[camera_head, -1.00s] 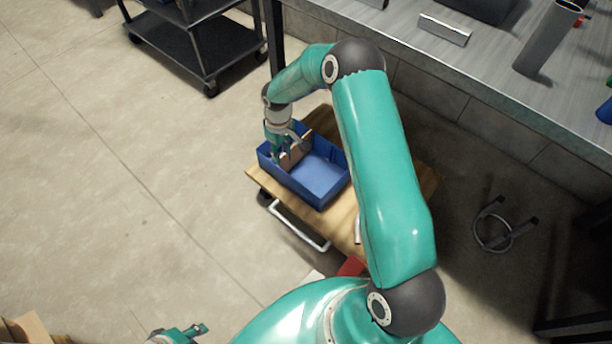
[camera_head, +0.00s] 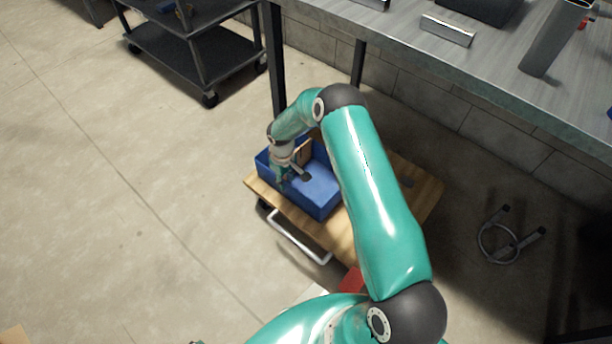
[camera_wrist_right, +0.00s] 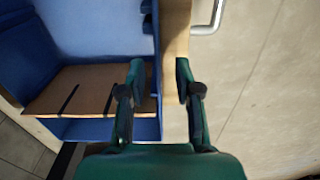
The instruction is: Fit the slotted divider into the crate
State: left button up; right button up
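The blue crate (camera_head: 325,205) stands on a wooden-topped cart. The brown slotted divider (camera_head: 304,149) is inside the crate, towards its far end; in the right wrist view the divider (camera_wrist_right: 85,90) shows a broad face with two dark slots. I cannot tell whether it is seated or leaning. My right gripper (camera_head: 293,181) is at the crate's left side, apart from the divider. In the wrist view the right gripper (camera_wrist_right: 158,80) has its fingers spread, with the crate's side wall between them and nothing gripped. Only a sliver of my left gripper (camera_head: 197,342) shows at the bottom edge.
The cart (camera_head: 415,190) has bare wood to the right of the crate and a white handle (camera_head: 300,243) at its front. A grey workbench (camera_head: 480,60) stands behind, a black trolley (camera_head: 190,60) at the back left. A ring-shaped stand (camera_head: 500,240) is on the floor at right.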

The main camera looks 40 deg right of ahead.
aim_at(286, 186)
notch_tip(286, 186, down, 5)
jog(key=shift+w+d+r+b, duration=0.1)
jog(key=shift+d+r+b, duration=0.1)
jog(key=shift+b, duration=0.5)
jog(key=shift+c, duration=0.3)
grip_shut()
jog(key=shift+r, duration=0.1)
